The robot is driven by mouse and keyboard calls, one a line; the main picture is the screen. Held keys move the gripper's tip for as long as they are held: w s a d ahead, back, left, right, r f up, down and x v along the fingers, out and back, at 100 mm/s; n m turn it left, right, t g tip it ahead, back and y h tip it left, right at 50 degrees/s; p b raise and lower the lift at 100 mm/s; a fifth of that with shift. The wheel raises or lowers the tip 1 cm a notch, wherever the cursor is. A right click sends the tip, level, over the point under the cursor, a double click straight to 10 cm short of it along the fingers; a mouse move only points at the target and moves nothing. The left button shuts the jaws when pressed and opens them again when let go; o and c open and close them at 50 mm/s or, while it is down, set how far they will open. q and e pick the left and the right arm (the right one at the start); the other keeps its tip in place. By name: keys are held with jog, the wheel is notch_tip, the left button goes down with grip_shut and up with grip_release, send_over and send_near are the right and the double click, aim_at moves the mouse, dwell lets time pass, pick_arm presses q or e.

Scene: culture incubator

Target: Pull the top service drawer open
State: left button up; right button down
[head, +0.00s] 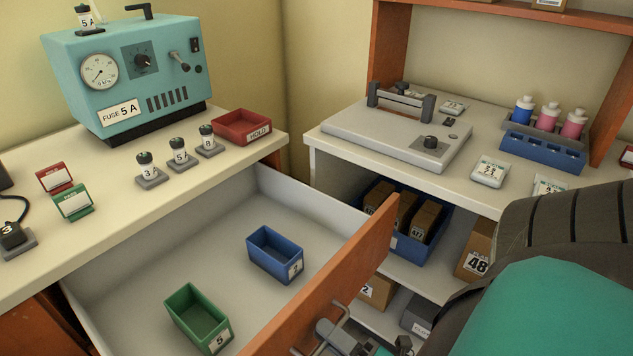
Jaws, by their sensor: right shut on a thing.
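The top service drawer (225,225) is pulled well out from under the left counter. Its inside is pale grey and its front panel (352,262) is orange-brown wood. A green bin (198,318) marked 5 and a blue bin (274,254) stand apart inside it. The metal handle (318,342) is on the outer face of the front, at the bottom of the head view. My right gripper (335,334) is shut on the handle; its lower part is cut off by the frame edge. My left gripper is out of view.
The left counter holds a teal fuse box (125,75), several small labelled fuses, a red HOLD tray (243,126) and two label stands. The right bench (330,143) carries a flat grey device and a blue bottle rack (543,145). Boxes sit on shelves below, close beyond the drawer front.

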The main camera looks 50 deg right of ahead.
jog(key=shift+s, duration=0.4)
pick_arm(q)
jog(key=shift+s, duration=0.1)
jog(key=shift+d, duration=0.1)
pick_arm(e)
jog(key=c, duration=1.3)
grip_release()
jog(key=shift+c, duration=0.2)
jog(key=shift+s, duration=0.1)
pick_arm(q)
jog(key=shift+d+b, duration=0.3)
jog(key=shift+b, duration=0.2)
pick_arm(e)
jog(key=v, duration=1.2)
jog(key=shift+s, duration=0.4)
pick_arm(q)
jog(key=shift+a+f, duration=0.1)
